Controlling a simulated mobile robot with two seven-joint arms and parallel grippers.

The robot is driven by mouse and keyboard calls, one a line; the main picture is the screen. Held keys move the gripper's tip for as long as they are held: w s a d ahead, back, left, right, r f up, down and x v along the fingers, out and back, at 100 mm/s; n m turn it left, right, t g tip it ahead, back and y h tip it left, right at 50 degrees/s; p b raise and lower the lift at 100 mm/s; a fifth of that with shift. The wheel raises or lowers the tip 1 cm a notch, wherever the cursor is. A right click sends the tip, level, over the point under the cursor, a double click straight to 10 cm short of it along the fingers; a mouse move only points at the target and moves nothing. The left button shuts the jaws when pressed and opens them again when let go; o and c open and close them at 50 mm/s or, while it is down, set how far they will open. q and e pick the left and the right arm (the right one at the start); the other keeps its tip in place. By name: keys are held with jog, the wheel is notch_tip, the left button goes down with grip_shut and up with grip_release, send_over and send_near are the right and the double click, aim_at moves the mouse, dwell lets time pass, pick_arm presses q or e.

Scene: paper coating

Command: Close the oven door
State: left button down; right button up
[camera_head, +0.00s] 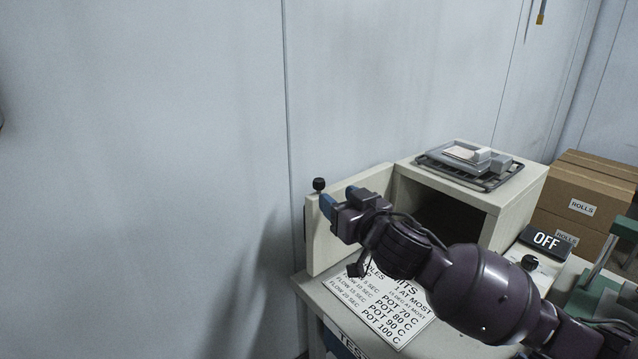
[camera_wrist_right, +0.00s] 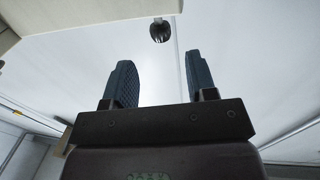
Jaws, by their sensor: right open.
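The oven (camera_head: 522,200) is a beige box on the bench with a dark open front. Its door (camera_head: 322,250) stands wide open, swung out to the left. A black knob (camera_head: 319,184) sits at the door's outer upper edge; a dark round knob also shows in the right wrist view (camera_wrist_right: 160,30), beyond the fingers. My right gripper (camera_head: 337,201) is open and empty, in front of the door's upper part and close to the knob. Its two blue fingers stand apart in the right wrist view (camera_wrist_right: 161,82). Whether it touches the door cannot be told. My left gripper is not in view.
A dark rack with grey items (camera_head: 468,160) rests on the oven top. A printed sign (camera_head: 390,312) lies on the bench below my right arm. An OFF display (camera_head: 545,241) and green equipment (camera_head: 598,292) stand to the right. Cardboard boxes (camera_head: 583,190) are behind.

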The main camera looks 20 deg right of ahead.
aim_at(322, 185)
jog(key=w, duration=0.2)
jog(key=w+a, duration=0.1)
jog(key=w, duration=0.5)
jog(key=shift+a, duration=0.35)
jog(key=shift+c, duration=0.3)
grip_shut()
